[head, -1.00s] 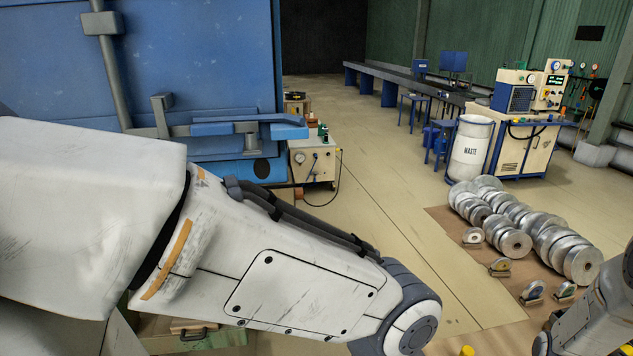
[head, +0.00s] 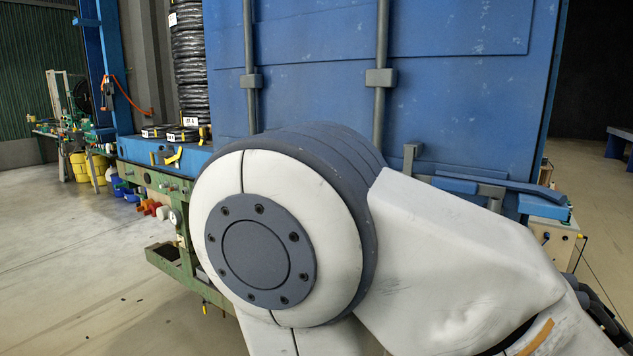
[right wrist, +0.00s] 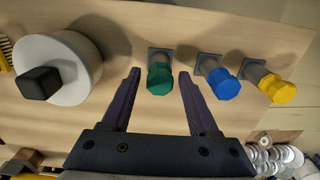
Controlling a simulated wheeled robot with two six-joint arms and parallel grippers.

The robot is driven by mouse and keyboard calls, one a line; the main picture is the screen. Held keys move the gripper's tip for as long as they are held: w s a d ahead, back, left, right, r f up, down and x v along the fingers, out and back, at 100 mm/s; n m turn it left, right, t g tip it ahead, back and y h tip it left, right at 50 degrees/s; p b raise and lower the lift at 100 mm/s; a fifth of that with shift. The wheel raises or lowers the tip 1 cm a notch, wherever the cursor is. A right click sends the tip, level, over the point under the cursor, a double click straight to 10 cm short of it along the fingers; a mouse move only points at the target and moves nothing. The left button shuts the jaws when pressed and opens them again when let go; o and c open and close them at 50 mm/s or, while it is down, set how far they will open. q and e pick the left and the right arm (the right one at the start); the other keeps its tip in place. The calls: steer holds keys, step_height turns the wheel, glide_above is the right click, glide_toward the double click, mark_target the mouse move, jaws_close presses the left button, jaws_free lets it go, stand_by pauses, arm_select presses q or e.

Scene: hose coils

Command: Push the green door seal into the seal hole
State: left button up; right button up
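In the right wrist view, the green door seal (right wrist: 160,80) shows as a green faceted head in front of a square grey plate on a pale board. My right gripper (right wrist: 159,74) is open, with one finger on each side of the green head and visible gaps to both. I cannot tell whether the head is deep between the fingers or just beyond them. My left gripper is in neither current view. I cannot make out the seal hole. In the head view, a large blue container with vertical door bars (head: 440,75) stands behind my arm.
In the right wrist view, a blue-headed piece (right wrist: 222,82) and a yellow-headed piece (right wrist: 277,88) stand to the right of the green one. A large pale drum with a black square knob (right wrist: 60,68) is at left. A stack of black coils (head: 189,60) stands left of the container.

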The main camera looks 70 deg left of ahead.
jaws_close()
steer(key=shift+c, duration=1)
jaws_free()
jaws_close()
steer(key=shift+r+p, duration=0.35)
steer(key=shift+r, duration=0.1)
steer(key=shift+r+p, duration=1.65)
steer(key=shift+r, duration=0.45)
step_height(320, 180, up, 6)
steer(key=p, duration=0.5)
steer(key=shift+r, duration=0.15)
